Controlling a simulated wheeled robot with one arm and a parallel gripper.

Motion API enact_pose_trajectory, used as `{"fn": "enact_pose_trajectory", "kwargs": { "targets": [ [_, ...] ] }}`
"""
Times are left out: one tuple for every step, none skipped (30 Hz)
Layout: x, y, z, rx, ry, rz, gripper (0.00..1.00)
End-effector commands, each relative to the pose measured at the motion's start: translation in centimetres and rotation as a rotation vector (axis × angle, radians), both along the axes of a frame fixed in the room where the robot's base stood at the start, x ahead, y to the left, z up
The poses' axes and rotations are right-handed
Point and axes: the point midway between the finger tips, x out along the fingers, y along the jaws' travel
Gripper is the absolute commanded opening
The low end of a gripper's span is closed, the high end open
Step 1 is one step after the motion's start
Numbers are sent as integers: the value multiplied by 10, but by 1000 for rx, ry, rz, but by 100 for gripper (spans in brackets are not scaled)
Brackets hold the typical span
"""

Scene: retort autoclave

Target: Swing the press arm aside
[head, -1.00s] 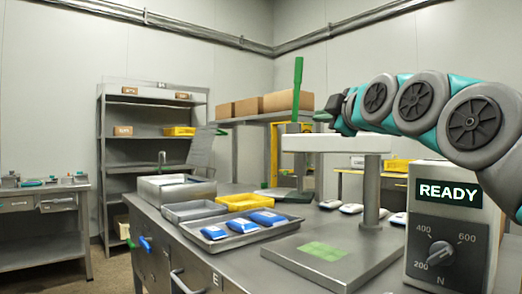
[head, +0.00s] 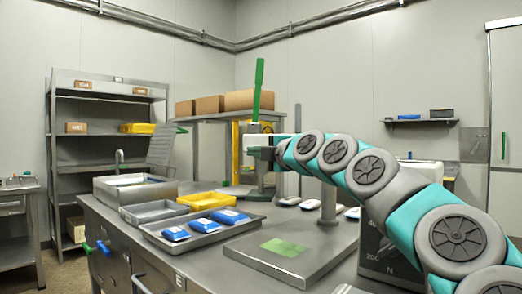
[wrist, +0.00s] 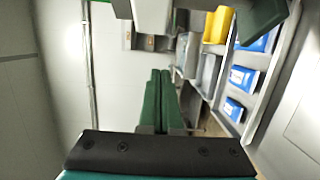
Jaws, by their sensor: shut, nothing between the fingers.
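The press has a flat base plate (head: 300,252) with a light green pad (head: 285,247) and a grey post (head: 328,207). Its pale press arm (head: 284,139) extends left from the post's top, partly hidden behind my arm. A tall green handle (head: 259,88) rises at the arm's left end. My gripper (head: 259,156) is by that end, just below the handle; I cannot tell whether it touches. In the wrist view its dark green fingers (wrist: 161,100) are closed together and hold nothing. A pale block (wrist: 152,14) near the wrist view's top may be the press arm.
A tray (head: 152,229) with blue pouches (head: 230,215), a yellow tray (head: 207,199) and a basin (head: 105,190) stand on the bench's left. A dial box (head: 375,250) at right is mostly behind my arm. Free air lies above the pad.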

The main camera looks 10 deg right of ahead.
Motion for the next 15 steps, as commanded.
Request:
{"fn": "enact_pose_trajectory", "kwargs": {
  "targets": [
    [10,5,0,-1,4,2,0],
    [14,7,0,-1,4,1,0],
    [20,8,0,0,3,1,0],
    [24,10,1,0,1,0,0],
    [28,11,2,1,0,0,0],
    [33,13,2,2,1,0,0],
    [38,16,1,1,2,1,0],
    [42,18,0,0,3,2,0],
    [48,20,0,-1,4,1,0],
    [50,17,1,0,2,0,0],
    [53,15,2,2,1,0,0],
    [57,13,2,2,1,1,0],
    [59,12,2,2,2,1,0],
    [62,10,1,1,2,2,0],
    [66,9,1,1,2,1,0]
  ]
}}
